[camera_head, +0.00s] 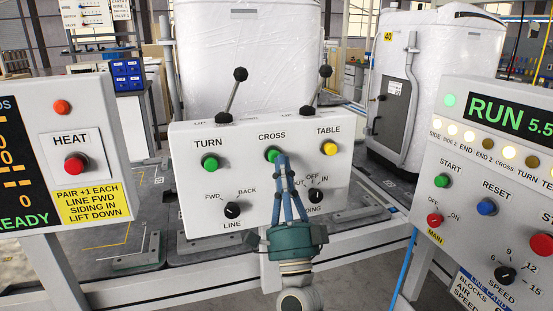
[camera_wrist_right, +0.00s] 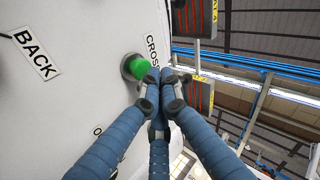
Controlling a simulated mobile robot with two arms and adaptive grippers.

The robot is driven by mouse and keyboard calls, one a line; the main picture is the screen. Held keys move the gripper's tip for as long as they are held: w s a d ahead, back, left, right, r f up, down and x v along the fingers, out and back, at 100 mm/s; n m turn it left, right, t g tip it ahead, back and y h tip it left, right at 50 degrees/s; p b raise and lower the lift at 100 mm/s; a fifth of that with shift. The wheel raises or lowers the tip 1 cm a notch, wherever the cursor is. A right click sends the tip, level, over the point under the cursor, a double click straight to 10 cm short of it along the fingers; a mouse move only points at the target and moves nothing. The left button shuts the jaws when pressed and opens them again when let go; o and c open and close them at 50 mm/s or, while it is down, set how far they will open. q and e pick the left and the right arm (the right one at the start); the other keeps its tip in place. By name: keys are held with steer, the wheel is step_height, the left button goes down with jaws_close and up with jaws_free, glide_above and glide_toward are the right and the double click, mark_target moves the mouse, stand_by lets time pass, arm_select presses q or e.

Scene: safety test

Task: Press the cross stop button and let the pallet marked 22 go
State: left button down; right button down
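A green button (camera_head: 272,155) sits under the label CROSS on the middle control box; it also shows in the right wrist view (camera_wrist_right: 133,67). My right gripper (camera_head: 281,158) is in front of that box with its blue fingers drawn together and nothing visible between them. Its fingertips overlap the right edge of the green button in the head view. In the right wrist view the fingertips (camera_wrist_right: 165,78) are right beside the button; I cannot tell if they touch. No pallet marked 22 is readable. A wrapped white load (camera_head: 440,45) at the back right has a yellow 40 tag. My left gripper is not in view.
The middle box (camera_head: 190,190) also has a green TURN button (camera_head: 209,163), a yellow TABLE button (camera_head: 330,148), two black-knobbed levers and rotary knobs. A HEAT panel (camera_head: 110,150) stands left. A RUN panel (camera_head: 460,150) stands right, with a red button (camera_head: 542,246) at its edge.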

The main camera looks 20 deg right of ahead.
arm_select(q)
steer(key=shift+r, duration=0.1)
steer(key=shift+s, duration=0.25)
arm_select(e)
steer(key=shift+w, duration=0.15)
